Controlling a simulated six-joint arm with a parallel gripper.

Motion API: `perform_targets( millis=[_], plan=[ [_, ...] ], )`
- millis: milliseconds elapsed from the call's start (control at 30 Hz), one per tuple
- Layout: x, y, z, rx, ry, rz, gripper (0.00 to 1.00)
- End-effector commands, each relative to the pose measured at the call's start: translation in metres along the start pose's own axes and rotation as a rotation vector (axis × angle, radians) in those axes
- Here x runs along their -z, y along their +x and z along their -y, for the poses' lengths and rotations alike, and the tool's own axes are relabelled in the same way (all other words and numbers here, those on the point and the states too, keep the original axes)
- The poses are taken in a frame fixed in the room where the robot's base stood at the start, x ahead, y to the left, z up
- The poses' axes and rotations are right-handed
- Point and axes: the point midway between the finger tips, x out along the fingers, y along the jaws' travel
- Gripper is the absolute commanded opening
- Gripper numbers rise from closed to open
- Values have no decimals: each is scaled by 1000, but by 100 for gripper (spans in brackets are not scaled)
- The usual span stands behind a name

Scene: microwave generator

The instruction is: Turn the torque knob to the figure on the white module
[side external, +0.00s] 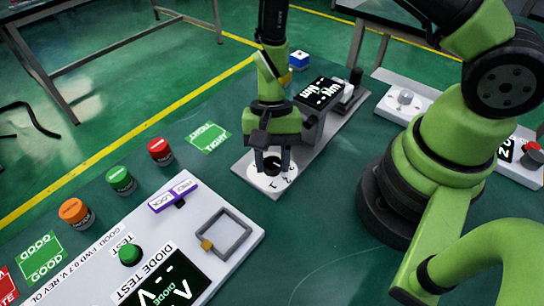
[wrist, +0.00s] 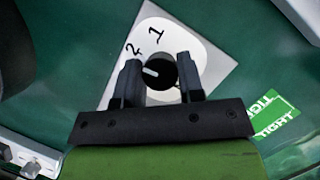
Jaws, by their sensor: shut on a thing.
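The torque knob (wrist: 158,71) is black with a white pointer mark. It sits on a white round dial with handwritten figures; 1 and 2 are readable in the wrist view (wrist: 150,45). My gripper (wrist: 159,80) has one finger on each side of the knob and is shut on it. In the side external view my gripper (side external: 272,158) points down over the dial (side external: 262,182), largely hiding the knob. The pointer aims left, roughly below the 2.
Behind the dial, the same base carries a tilted black display (side external: 320,93). The diode test panel (side external: 150,260) lies front left. Green, orange and red caps (side external: 120,180) stand at left. A green TIGHT card (side external: 208,137) lies near the dial. A white unit with a grey knob (side external: 405,100) is at right.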

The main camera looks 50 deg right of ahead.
Motion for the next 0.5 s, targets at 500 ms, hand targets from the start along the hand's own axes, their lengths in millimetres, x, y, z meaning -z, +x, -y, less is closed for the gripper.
perform_targets(
  millis=[500],
  plan=[
    [0, 0, 0, 45, 106, 0, 12]
  ],
)
